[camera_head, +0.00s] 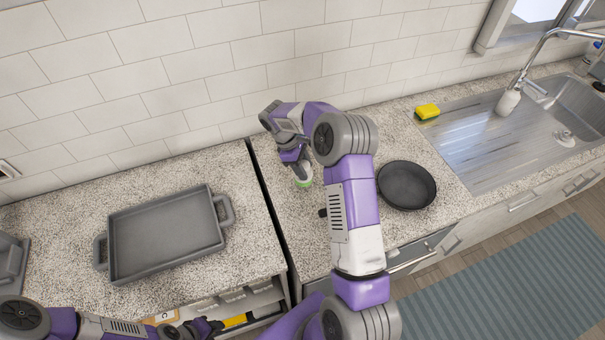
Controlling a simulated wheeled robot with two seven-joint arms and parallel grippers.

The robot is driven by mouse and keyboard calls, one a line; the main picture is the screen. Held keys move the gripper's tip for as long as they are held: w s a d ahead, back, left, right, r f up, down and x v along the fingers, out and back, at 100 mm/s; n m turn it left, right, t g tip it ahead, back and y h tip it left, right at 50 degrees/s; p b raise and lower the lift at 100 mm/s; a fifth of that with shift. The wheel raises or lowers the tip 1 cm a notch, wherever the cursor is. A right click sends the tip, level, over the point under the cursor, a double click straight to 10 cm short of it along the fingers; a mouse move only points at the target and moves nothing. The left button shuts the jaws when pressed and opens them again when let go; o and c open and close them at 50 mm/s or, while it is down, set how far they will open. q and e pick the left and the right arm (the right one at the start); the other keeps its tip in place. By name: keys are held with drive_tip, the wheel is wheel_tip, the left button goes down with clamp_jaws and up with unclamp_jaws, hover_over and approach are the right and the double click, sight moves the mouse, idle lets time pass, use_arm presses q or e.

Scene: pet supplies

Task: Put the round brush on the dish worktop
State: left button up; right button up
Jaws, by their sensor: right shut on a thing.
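My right gripper (299,167) is shut on the round brush (303,183), of which only a small pale green and white part shows below the fingers. It is low over the speckled worktop (291,218) just right of the dark gap, near the back. I cannot tell whether the brush touches the surface. My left gripper (208,328) is at the bottom edge, in front of the left counter and beside an open drawer. Its fingers are too small and dark to tell open from shut.
A black pan (407,186) lies right of my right arm. A grey tray (165,236) sits on the left counter. A yellow and green sponge (427,112) lies beside the steel sink (500,142). A yellow object (237,320) shows near the open drawer.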

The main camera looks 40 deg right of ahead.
wheel_tip(320, 180, down, 3)
drive_tip(key=shift+f, duration=0.45)
drive_tip(key=shift+f, duration=0.1)
drive_tip(key=o, duration=1)
